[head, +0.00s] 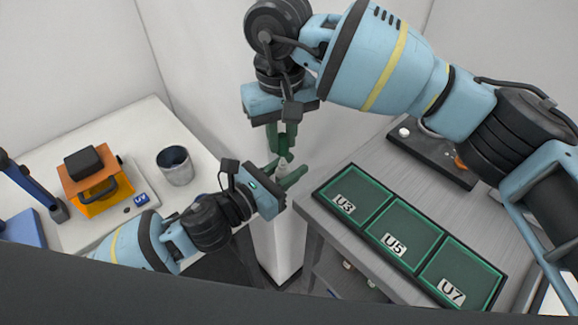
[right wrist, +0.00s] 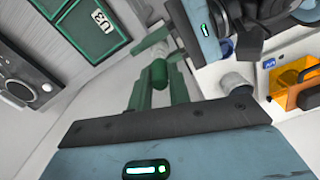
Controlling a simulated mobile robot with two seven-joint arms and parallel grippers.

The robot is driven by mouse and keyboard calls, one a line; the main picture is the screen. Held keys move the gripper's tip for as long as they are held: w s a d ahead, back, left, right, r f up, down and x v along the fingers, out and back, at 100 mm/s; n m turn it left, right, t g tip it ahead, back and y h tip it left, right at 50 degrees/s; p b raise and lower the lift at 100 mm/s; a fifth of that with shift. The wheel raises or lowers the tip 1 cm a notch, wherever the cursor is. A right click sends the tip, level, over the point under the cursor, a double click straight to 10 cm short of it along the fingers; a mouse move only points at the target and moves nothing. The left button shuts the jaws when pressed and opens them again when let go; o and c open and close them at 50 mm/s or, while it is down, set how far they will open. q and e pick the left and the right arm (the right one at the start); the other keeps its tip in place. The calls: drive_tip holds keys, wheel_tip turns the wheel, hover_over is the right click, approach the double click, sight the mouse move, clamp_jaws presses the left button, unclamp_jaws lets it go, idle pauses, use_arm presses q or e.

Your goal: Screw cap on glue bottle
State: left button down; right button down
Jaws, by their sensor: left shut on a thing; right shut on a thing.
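My right gripper (head: 284,154) points straight down in the head view, its green fingers shut. The bottle is mostly hidden by the fingers. In the right wrist view, my right gripper's fingers (right wrist: 158,75) reach up to the left gripper's green fingers. I cannot tell whether cap and bottle touch.
A green tray panel (head: 390,222) marked U3, U5 and U7 lies on the grey table at right. A dark device (head: 432,155) stands behind it. A metal cup (head: 175,166) and an orange UV box (head: 94,188) stand on the white table at left. A gap separates the tables.

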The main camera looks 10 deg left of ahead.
sight(283, 170)
idle(0.6)
drive_tip(key=shift+f, duration=0.9)
drive_tip(key=shift+f, duration=0.55)
